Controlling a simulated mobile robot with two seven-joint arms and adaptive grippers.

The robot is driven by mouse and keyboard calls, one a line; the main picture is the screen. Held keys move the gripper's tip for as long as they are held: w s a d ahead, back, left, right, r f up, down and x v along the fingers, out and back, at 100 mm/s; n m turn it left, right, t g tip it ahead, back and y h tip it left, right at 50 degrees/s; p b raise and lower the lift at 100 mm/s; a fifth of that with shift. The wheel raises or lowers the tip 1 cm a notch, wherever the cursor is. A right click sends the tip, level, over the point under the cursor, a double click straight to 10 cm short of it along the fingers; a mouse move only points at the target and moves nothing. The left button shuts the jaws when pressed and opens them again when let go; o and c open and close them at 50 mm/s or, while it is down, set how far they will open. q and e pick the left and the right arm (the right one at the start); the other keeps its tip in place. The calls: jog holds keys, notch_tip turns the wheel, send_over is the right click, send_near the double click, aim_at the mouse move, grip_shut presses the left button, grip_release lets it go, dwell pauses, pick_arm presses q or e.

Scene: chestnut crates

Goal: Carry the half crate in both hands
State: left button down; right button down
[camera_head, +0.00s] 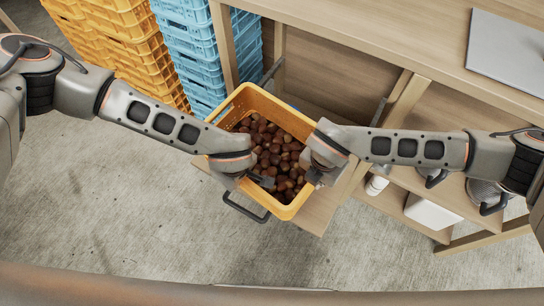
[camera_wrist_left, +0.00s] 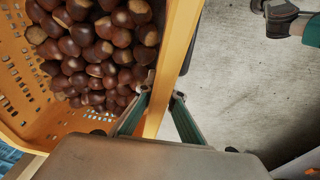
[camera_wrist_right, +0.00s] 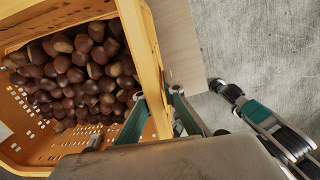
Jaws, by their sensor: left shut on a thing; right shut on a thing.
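The yellow-orange half crate (camera_head: 238,106) holds many brown chestnuts (camera_head: 276,146) and shows in the middle of the head view. My left gripper (camera_head: 258,182) is shut on the crate's left wall near the front, and the left wrist view shows its fingers (camera_wrist_left: 158,118) on both sides of the rim (camera_wrist_left: 176,50). My right gripper (camera_head: 314,176) is shut on the right wall, and the right wrist view shows its fingers (camera_wrist_right: 160,115) around that rim (camera_wrist_right: 138,45). The crate looks about level. Its underside is hidden.
Stacks of orange crates (camera_head: 125,40) and blue crates (camera_head: 200,50) stand at the back left. A wooden bench (camera_head: 400,30) with lower shelves fills the right, with a white box (camera_head: 430,212) on a shelf. A wooden board (camera_head: 318,212) shows beside and below the crate. Concrete floor (camera_head: 120,220) is clear at left.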

pick_arm(q)
jog(key=shift+w+f, duration=0.2)
jog(key=shift+f, duration=0.4)
pick_arm(e)
jog(key=shift+w+d+f, duration=0.1)
jog(key=shift+f, duration=0.6)
pick_arm(q)
jog(key=c, duration=2.4)
grip_release()
jog(key=shift+f, duration=0.15)
pick_arm(e)
jog(key=c, duration=2.4)
grip_release()
jog(key=shift+f, duration=0.15)
pick_arm(q)
jog(key=shift+o, duration=1.2)
pick_arm(e)
jog(key=shift+o, duration=1.2)
pick_arm(q)
jog(key=shift+s, duration=0.2)
jog(key=shift+f, duration=0.1)
